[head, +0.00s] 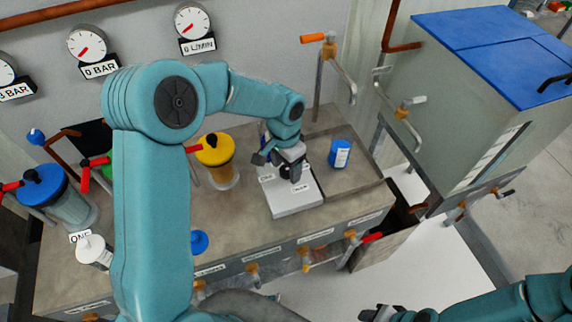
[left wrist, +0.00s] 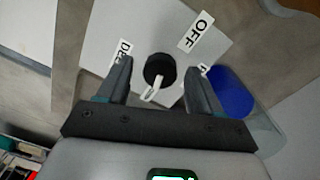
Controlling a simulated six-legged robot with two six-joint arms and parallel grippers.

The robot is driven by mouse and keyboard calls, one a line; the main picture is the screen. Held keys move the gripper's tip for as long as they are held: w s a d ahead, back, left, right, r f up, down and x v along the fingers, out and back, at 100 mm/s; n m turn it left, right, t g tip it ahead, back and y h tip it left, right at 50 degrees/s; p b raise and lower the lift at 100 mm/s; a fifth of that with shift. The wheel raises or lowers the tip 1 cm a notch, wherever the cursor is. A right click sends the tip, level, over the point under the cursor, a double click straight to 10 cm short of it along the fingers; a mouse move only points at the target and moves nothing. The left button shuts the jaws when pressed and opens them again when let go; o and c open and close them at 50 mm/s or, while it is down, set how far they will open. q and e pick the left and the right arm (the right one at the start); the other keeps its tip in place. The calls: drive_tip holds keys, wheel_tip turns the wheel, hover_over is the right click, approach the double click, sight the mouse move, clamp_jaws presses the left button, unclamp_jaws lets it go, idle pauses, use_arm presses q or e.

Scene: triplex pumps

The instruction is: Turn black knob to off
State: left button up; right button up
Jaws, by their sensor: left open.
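The black knob (left wrist: 160,68) shows in the left wrist view on a white panel (left wrist: 105,30); its white pointer is toward the bottom of the picture, slightly left. The OFF label (left wrist: 197,32) is up and right of it. Two more labels lie left and right, partly hidden by my fingers. In the head view the white box (head: 293,202) stands on the bench under my left gripper (head: 284,166). My left gripper (left wrist: 158,66) is open, with the knob between its fingertips in the picture; I cannot tell if they touch. My right gripper (head: 378,314) is at the bottom edge, its jaws unclear.
A blue container (head: 340,153) stands right of the box; a yellow-topped jar (head: 217,160) stands to its left. A blue-lidded jar (head: 55,190) and white bottle (head: 93,250) are farther left. Valves with handles line the bench front. Gauges (head: 192,20) hang on the wall.

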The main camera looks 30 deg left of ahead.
use_arm(q)
drive_tip(key=c, duration=1.1)
drive_tip(key=shift+o, duration=0.2)
